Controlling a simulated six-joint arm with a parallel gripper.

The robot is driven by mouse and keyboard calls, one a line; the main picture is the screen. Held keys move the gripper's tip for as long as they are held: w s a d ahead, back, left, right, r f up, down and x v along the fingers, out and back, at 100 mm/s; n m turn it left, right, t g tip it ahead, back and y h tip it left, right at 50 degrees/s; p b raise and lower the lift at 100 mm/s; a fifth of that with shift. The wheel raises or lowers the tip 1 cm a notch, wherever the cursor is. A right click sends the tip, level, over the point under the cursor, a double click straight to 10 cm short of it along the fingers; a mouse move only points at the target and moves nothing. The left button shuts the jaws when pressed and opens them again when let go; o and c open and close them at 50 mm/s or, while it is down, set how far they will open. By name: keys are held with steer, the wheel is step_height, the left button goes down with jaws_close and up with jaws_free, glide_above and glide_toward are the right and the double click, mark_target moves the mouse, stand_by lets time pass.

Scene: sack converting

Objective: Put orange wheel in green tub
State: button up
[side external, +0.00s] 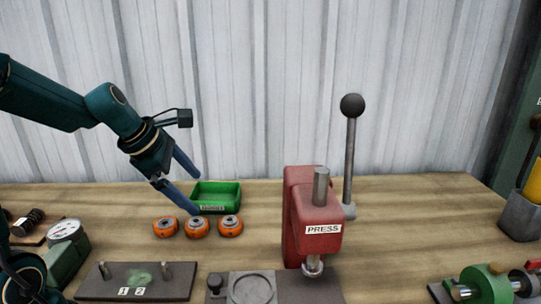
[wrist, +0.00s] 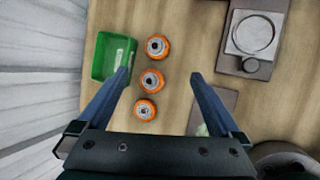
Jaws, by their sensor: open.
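Three orange wheels with grey hubs stand in a row on the wooden bench: a left wheel (side external: 165,227), a middle wheel (side external: 196,227) and a right wheel (side external: 230,226). In the wrist view they form a column of top (wrist: 157,46), middle (wrist: 152,80) and bottom wheel (wrist: 145,109). The green tub (side external: 230,188) sits just behind them with a label on its front; it also shows in the wrist view (wrist: 101,56). No wheel shows inside it. My gripper (side external: 192,191) is open and empty above the bench, near the tub's left side and the wheels. In the wrist view its fingers (wrist: 160,74) are spread wide.
A red press (side external: 308,220) with a tall lever stands right of the wheels. A dark plate marked 1 and 2 (side external: 135,284) with pegs lies in front. A dial gauge (side external: 66,231) is at left. A corrugated wall (side external: 260,90) rises behind the bench.

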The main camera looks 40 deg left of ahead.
mark_target(166, 222)
steer(key=s+a+f+n, duration=0.1)
steer(key=a+f+n, duration=0.2)
steer(key=a, duration=0.1)
steer(key=s+a+f+n+g, duration=0.1)
steer(key=a+f+n, duration=0.2)
steer(key=a, duration=0.1)
steer(key=s+a+f+n, duration=0.2)
steer(key=a+f, duration=0.1)
steer(key=a, duration=0.1)
steer(key=shift+n+g, duration=0.4)
steer(key=shift+x, duration=2.35)
jaws_close()
steer(key=shift+w+r, duration=0.1)
steer(key=shift+r, duration=0.1)
